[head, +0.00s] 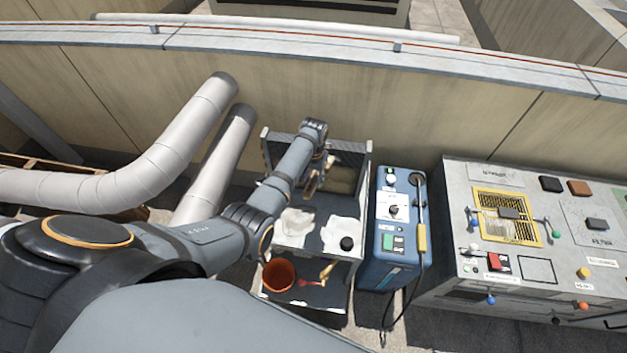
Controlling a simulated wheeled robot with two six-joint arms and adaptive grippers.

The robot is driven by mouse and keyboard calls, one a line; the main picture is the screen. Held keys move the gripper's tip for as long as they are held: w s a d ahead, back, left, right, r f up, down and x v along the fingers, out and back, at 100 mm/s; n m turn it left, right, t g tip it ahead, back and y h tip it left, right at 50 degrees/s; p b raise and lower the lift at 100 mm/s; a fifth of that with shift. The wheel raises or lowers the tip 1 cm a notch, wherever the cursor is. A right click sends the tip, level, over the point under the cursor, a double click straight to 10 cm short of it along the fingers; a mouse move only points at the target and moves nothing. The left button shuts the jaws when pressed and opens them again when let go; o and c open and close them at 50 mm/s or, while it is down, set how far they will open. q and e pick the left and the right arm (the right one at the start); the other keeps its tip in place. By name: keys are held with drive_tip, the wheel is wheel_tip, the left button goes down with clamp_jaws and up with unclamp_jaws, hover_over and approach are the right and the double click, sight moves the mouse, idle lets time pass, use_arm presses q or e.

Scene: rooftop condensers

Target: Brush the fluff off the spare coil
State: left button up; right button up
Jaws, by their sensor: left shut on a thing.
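My left arm reaches over a grey cart, and my left gripper (322,167) is low at the cart's back part. It is shut on a small tan-brown thing that looks like a brush (312,184); the arm hides part of it. Beside it, at the back of the cart, lies a flat brownish panel (344,178); I cannot tell whether it is the spare coil or how much fluff is on it. I cannot tell whether the brush touches the panel. My right gripper is not in view.
White cloth-like pieces (338,231) and a black knob-like thing (347,243) lie on the cart. An orange-brown pot (279,275) stands at its front. A blue machine (393,240) and a grey bench (470,260) with a yellow-framed grille (505,217) stand right; ducts (150,165) left.

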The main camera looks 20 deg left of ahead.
use_arm(q)
drive_tip(key=shift+f, duration=0.95)
drive_tip(key=shift+r, duration=0.95)
drive_tip(key=shift+f, duration=0.9)
drive_tip(key=shift+r, duration=0.9)
drive_tip(key=shift+f, duration=0.9)
drive_tip(key=shift+r, duration=0.9)
drive_tip(key=shift+s+d, duration=0.2)
drive_tip(key=shift+s, duration=0.7)
drive_tip(key=shift+d+f, duration=0.1)
drive_tip(key=shift+d, duration=0.05)
